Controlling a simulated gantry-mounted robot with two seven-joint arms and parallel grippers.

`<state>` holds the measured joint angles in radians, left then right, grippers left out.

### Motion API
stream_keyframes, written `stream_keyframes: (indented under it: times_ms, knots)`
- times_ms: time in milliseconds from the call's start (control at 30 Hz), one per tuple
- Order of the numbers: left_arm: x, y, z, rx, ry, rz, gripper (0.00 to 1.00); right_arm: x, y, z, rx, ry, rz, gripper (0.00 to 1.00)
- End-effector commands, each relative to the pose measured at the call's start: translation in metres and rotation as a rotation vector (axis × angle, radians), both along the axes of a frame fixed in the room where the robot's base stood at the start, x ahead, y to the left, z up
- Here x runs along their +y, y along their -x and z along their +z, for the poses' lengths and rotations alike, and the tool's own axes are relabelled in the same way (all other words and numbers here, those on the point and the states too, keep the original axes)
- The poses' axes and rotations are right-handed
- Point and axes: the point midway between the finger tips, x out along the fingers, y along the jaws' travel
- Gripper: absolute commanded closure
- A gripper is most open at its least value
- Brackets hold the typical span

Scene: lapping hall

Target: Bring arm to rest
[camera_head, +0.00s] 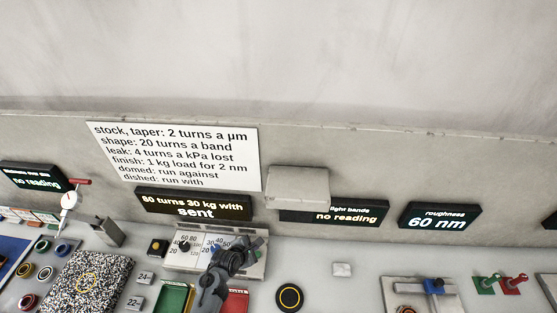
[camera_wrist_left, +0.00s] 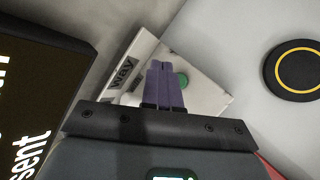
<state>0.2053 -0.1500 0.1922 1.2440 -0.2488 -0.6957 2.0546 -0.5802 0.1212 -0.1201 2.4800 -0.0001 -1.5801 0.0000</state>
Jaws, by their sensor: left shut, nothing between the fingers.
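My left gripper (camera_head: 258,243) hangs over the control panel (camera_head: 181,262) with the dial scales, just below the display reading "sent". In the left wrist view its two purple fingers (camera_wrist_left: 165,72) are together with nothing between them. They point over a pale panel (camera_wrist_left: 206,100) that has a green button (camera_wrist_left: 183,80) and the label "way". I cannot tell whether the fingertips touch the panel. My right gripper is in neither view.
The display reading "sent" (camera_head: 195,204) stands close behind the gripper. A black round pad with a yellow ring (camera_head: 289,298) lies to its right. A speckled block (camera_head: 88,281) and a dial gauge (camera_head: 69,200) are at left.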

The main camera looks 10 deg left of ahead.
Motion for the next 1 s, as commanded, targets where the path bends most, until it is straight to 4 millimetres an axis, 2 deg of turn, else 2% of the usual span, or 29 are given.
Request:
stream_keyframes:
  times_ms: [167,267,300,367,433,500,567,667,700,833,1000]
  knots:
    - [0.004,0.029,-0.021,0.054,-0.006,0.001,1.00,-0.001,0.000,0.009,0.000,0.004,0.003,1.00]
    - [0.011,0.064,-0.043,0.111,-0.024,-0.005,1.00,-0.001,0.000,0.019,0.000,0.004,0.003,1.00]
    - [0.016,0.083,-0.049,0.134,-0.038,-0.009,1.00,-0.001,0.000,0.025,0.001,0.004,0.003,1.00]
    - [0.025,0.113,-0.050,0.152,-0.070,-0.018,1.00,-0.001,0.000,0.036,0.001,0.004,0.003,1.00]
    - [0.038,0.145,-0.040,0.167,-0.116,-0.030,1.00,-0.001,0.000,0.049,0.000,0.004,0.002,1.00]
    - [0.048,0.179,-0.019,0.182,-0.203,-0.092,1.00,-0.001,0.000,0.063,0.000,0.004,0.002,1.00]
    - [0.053,0.205,0.004,0.188,-0.301,-0.188,1.00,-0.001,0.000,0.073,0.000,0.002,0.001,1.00]
    - [0.054,0.243,0.051,0.192,-0.486,-0.408,1.00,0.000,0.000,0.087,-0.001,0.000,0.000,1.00]
    - [0.052,0.257,0.072,0.189,-0.561,-0.512,1.00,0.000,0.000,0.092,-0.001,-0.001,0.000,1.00]
    - [0.043,0.289,0.139,0.157,-0.783,-0.858,1.00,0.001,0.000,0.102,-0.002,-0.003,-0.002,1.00]
    - [0.033,0.308,0.209,0.071,-1.021,-1.261,1.00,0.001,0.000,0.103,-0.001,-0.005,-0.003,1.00]
